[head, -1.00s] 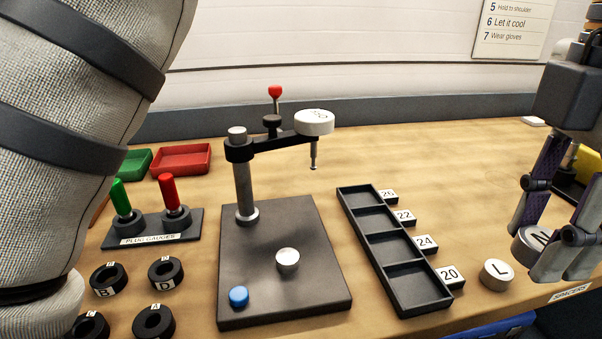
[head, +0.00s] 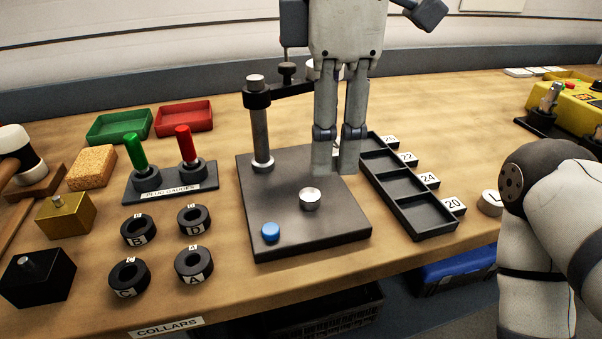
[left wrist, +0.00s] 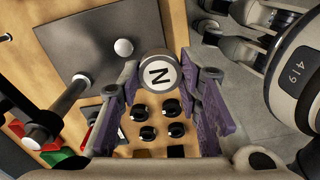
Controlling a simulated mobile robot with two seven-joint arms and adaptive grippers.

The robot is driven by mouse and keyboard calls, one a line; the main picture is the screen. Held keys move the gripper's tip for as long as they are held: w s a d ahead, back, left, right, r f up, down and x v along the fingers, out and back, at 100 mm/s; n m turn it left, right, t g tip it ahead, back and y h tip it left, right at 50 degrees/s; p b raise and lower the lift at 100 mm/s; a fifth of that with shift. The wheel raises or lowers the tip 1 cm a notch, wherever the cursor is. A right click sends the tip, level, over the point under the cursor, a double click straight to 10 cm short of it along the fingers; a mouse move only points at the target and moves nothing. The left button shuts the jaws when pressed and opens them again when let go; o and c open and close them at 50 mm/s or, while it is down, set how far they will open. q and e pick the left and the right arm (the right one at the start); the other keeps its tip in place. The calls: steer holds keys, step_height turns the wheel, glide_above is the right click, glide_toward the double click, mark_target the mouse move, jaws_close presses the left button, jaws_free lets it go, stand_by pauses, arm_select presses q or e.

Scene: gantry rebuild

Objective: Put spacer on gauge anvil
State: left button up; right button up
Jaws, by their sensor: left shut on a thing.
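The spacer, a round metal disc marked N (left wrist: 158,72), is held between the fingers of my left gripper (head: 336,172) in the left wrist view. In the head view the fingers point down over the right rear of the dark gauge base (head: 290,239) and hide the spacer. The gauge anvil, a small silver disc (head: 310,196), stands bare on the base, left of and nearer than the fingertips. It also shows in the left wrist view (left wrist: 123,47), apart from the spacer. My right arm is at the right; its gripper's jaws are not clearly shown.
The gauge post (head: 260,135) and its arm stand close left of my left gripper. A blue button (head: 270,231) is on the base. A compartment tray (head: 427,222) lies right, several black collars (head: 194,264) left. Spacer L (head: 490,202) stands beyond the tray.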

arm_select(q)
glide_above(310, 194)
steer(key=f, duration=0.6)
steer(key=shift+s+f+b, duration=0.15)
steer(key=shift+s+b, duration=0.1)
steer(key=shift+b, duration=0.1)
steer(key=f, duration=0.2)
steer(key=shift+w+f, duration=0.3)
steer(key=shift+f, duration=0.45)
steer(key=shift+f, duration=0.15)
steer(key=o, duration=1.1)
steer(key=shift+o, duration=0.2)
step_height(310, 194, up, 12)
